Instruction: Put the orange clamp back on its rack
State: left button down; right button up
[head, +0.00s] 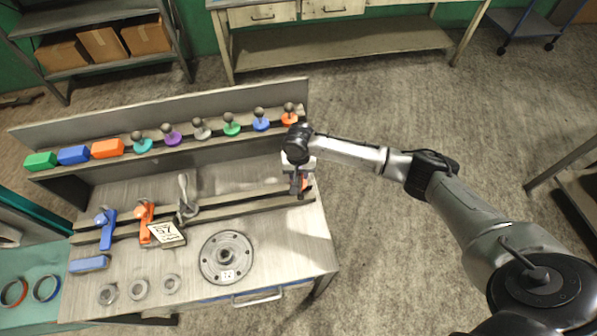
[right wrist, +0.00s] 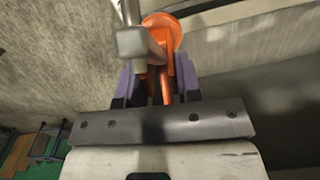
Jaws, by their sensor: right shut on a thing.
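My right gripper (head: 300,190) is over the right end of the bench, at the right end of the slatted rack (head: 240,206). In the right wrist view its purple fingers (right wrist: 160,85) are shut on an orange clamp (right wrist: 166,32) with a round orange end and a grey metal part beside it. In the head view only a sliver of orange (head: 306,183) shows beside the gripper. I cannot tell whether the clamp touches the rack. A blue clamp (head: 106,228) and another orange clamp-like tool (head: 145,220) sit at the rack's left. My left gripper is not in view.
A grey tool (head: 187,200) stands on the rack. Behind is a raised shelf (head: 215,148) with coloured blocks and knobs. The floor right of the bench is clear.

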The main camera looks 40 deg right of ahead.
jog(key=shift+f, duration=0.4)
jog(key=shift+f, duration=0.35)
jog(key=shift+f+b, duration=0.35)
jog(key=shift+f, duration=0.45)
jog(key=shift+f, duration=0.55)
jog(key=shift+f, duration=0.2)
jog(key=o, duration=0.6)
jog(key=shift+o, duration=0.2)
